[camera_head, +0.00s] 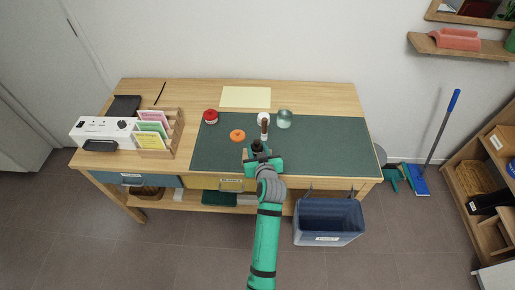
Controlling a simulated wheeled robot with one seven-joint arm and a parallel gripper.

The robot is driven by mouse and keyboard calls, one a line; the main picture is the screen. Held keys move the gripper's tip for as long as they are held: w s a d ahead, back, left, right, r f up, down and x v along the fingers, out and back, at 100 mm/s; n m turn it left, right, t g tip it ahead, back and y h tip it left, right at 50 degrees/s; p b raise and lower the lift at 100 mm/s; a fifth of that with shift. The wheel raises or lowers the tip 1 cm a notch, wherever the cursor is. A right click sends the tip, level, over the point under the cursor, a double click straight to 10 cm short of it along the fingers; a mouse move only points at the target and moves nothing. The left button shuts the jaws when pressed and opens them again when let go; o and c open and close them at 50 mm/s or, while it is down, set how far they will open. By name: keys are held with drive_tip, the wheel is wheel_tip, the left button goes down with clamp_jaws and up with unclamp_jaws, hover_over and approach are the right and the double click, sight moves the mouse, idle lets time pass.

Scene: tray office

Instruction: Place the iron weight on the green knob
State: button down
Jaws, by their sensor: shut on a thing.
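My gripper (259,155) is over the front edge of the green desk mat and is shut on a small dark thing (257,146), which looks like the iron weight. Its underside is hidden, so I cannot tell whether it touches the mat. A pale green round thing (284,119) stands on the mat, beyond my gripper and a little to its right. It may be the green knob, but it is too small to be sure. A white thing with a brown upright part (264,125) stands just left of it.
On the dark green mat (330,150) are an orange round thing (238,135) and a red one (211,117). A card rack (176,135) and a white box (95,130) stand left. The mat's right side is clear. A blue bin (328,220) stands below.

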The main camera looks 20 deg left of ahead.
drive_tip(key=c, duration=1.2)
unclamp_jaws()
drive_tip(key=shift+f, duration=0.1)
